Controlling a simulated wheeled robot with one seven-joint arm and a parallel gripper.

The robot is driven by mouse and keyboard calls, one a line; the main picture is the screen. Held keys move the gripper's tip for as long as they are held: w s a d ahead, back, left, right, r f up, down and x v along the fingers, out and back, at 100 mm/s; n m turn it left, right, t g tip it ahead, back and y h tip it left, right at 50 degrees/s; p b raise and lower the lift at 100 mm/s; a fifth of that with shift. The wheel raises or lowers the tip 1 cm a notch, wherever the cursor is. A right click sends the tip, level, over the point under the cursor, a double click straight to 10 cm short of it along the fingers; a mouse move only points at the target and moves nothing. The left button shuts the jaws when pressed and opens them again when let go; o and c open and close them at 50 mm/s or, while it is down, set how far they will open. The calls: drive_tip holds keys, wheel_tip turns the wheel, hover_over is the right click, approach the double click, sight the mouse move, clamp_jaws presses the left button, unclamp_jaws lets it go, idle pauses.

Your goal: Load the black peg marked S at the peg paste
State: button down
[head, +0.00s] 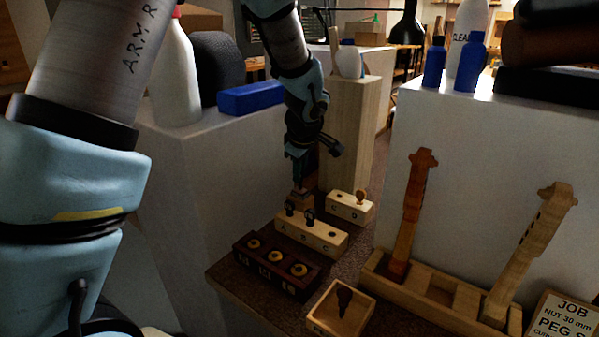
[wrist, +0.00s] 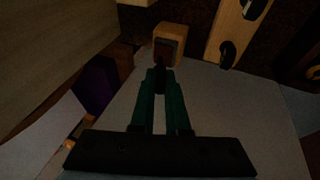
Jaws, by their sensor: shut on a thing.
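My gripper (head: 299,172) points down behind the peg blocks in the head view. In the wrist view its green fingers (wrist: 160,75) are shut on a slim black peg (wrist: 160,82). The peg's marking cannot be read. The peg paste is a small wooden block (wrist: 177,31) with a red-brown face (wrist: 171,48), just beyond the fingertips. The peg's far end overlaps this face; I cannot tell whether it touches.
A pale block (head: 318,237) with dark pegs stands in front, with a smaller block (head: 345,211) to its right. A dark block (head: 262,275) with yellow rings and a tray (head: 322,318) holding a dark peg are nearer. A tall wooden post (head: 347,130) rises close behind.

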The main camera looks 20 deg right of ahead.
drive_tip(key=shift+r+p, duration=1.8)
drive_tip(key=shift+r, duration=1.7)
